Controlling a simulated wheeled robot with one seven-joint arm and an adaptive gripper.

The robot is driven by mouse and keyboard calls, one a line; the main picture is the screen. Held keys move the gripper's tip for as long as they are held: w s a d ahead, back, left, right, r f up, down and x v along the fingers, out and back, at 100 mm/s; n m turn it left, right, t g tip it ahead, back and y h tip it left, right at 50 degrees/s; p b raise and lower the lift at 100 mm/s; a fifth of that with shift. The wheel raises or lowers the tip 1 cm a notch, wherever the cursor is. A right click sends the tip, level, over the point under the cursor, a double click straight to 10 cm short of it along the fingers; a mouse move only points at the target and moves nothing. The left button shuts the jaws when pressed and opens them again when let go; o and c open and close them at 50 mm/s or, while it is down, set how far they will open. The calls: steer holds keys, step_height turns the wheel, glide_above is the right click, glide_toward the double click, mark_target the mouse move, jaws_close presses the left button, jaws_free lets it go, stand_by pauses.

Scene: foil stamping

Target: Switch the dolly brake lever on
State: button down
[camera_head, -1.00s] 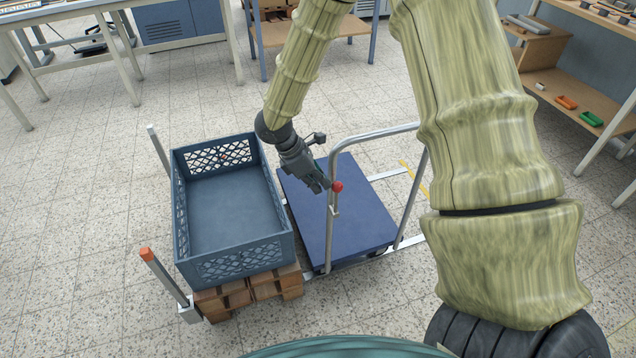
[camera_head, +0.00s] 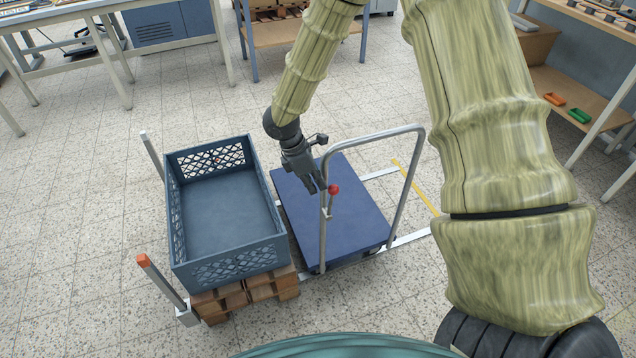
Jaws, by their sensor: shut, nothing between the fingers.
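The dolly (camera_head: 352,215) has a flat blue deck and a tall grey tube handle (camera_head: 404,190). Its brake lever shows as a red knob (camera_head: 334,190) by the handle's left post, partway up. My gripper (camera_head: 319,190) is shut and empty, pointing down just left of the red knob. It is very close to the knob; I cannot tell whether they touch. The lever's arm below the knob is small and hard to make out.
A blue-grey crate (camera_head: 176,225) stands on a wooden pallet (camera_head: 246,292) left of the dolly. A shelf with green (camera_head: 579,115) and orange trays is at the right. Open tiled floor lies behind.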

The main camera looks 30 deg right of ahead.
steer(key=a+f+v, duration=0.1)
steer(key=a+v, duration=0.1)
steer(key=v, duration=1)
steer(key=shift+w+a+r, duration=0.15)
steer(key=shift+w+a, duration=0.1)
steer(key=shift+w, duration=0.1)
steer(key=s+a+f+m+y, duration=0.2)
steer(key=s+a+f+m, duration=0.15)
steer(key=s+f, duration=0.65)
steer(key=s+a+f+m+y, duration=0.3)
steer(key=s+a+f, duration=0.3)
steer(key=f, duration=0.7)
steer(key=s+d+f+m+t, duration=0.1)
steer(key=s+f+m, duration=0.3)
steer(key=s, duration=0.5)
steer(key=s+d+f+m+t+h+p, duration=0.1)
steer(key=s+d+f+m, duration=0.3)
steer(key=s, duration=0.5)
steer(key=shift+s+h, duration=0.3)
